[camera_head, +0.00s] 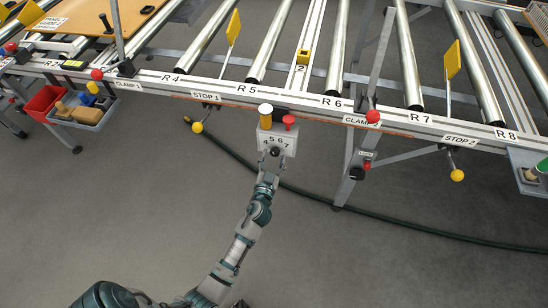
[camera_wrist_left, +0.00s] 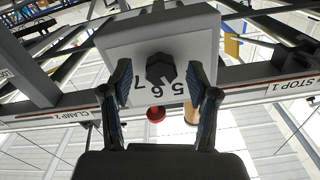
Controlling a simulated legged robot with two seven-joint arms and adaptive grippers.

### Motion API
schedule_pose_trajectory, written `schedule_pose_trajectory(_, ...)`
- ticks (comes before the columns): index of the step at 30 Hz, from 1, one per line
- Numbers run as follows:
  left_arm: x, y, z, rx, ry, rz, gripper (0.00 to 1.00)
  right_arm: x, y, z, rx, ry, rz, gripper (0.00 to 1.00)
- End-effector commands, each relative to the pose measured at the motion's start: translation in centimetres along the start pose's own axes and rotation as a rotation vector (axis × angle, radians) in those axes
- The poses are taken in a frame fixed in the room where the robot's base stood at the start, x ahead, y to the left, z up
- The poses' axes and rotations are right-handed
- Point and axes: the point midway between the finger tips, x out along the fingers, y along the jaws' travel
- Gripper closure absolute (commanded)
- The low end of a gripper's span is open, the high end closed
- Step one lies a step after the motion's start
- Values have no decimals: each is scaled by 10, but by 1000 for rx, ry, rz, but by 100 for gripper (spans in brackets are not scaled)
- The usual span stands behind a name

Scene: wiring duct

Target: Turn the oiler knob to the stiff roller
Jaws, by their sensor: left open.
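The oiler box (camera_head: 277,138) is a pale block on the conveyor's front rail, marked 5, 6, 7, with a yellow cup (camera_head: 265,110) and a red cap (camera_head: 289,121) on top. Its dark knob (camera_wrist_left: 161,69) sits on the front face, below the numbers; the wrist view shows it upside down. Which number the knob points to I cannot tell. My left gripper (camera_wrist_left: 160,88) is open, with one finger on each side of the knob and gaps between. In the head view the left gripper (camera_head: 270,166) meets the box front and partly hides the knob. Rollers R5 (camera_head: 271,40) and R6 (camera_head: 338,48) look alike.
The STOP 1 yellow ball (camera_head: 197,127) hangs left of the box; a red clamp ball (camera_head: 372,116) is to its right. A black hose (camera_head: 400,228) lies on the floor. A red bin (camera_head: 45,102) is far left. Floor before the rail is otherwise clear.

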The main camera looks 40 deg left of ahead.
Motion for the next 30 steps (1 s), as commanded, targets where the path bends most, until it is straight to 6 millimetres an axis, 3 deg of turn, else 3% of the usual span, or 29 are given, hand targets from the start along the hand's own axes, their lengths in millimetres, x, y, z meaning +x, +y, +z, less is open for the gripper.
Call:
schedule_pose_trajectory(15,-100,1,2,-2,-4,0,40,-1,0,1,1,-5,1,60)
schedule_pose_trajectory(21,-114,0,2,-1,-2,0,40,-1,0,2,1,-5,1,60)
schedule_pose_trajectory(30,-114,1,2,0,-2,0,40,-1,1,5,2,-10,2,60)
